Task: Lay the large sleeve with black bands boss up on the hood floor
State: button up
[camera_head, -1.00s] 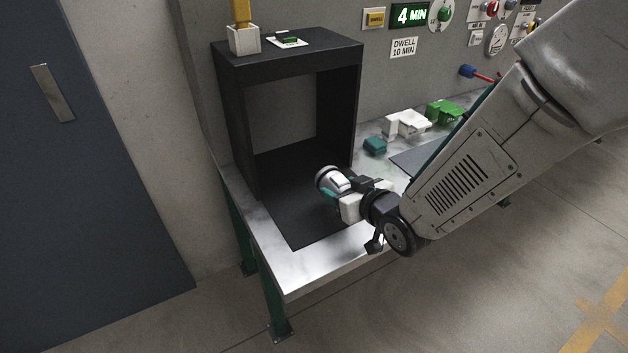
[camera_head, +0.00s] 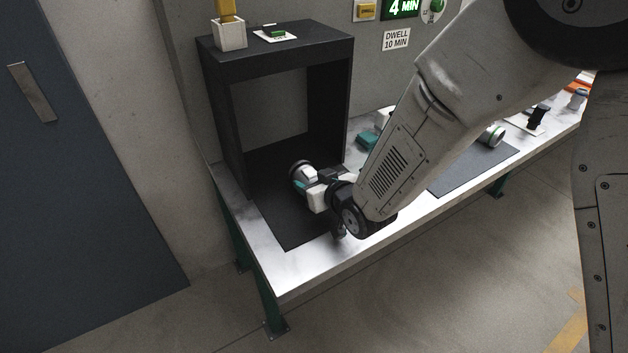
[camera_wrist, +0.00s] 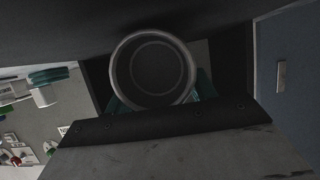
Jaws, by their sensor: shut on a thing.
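The large sleeve (camera_head: 299,171), pale with a dark band, is held in my gripper (camera_head: 303,184) at the front opening of the black hood (camera_head: 338,100). In the wrist view the sleeve (camera_wrist: 152,70) shows one round end, a light rim around a dark face with a fainter inner ring. Teal finger parts show on both sides of it. The sleeve appears over the dark hood floor (camera_head: 285,222). I cannot tell whether it touches the floor. Which way the boss points is not clear.
The bench edge (camera_head: 300,277) runs along the front. On the hood top stand a white block (camera_head: 229,35) with a yellow part and a small plate with a green piece (camera_head: 275,34). A teal block (camera_head: 367,140) lies right of the hood. A dark mat (camera_head: 470,168) lies farther right.

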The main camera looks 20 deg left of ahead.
jog(key=o, duration=1.6)
jog(key=shift+f, duration=0.1)
jog(key=shift+c, duration=0.2)
jog(key=shift+s+d+r, duration=0.1)
jog(key=shift+r, duration=0.1)
jog(key=v, duration=1.1)
jog(key=shift+s+d+r, duration=0.15)
jog(key=shift+s+d, duration=0.1)
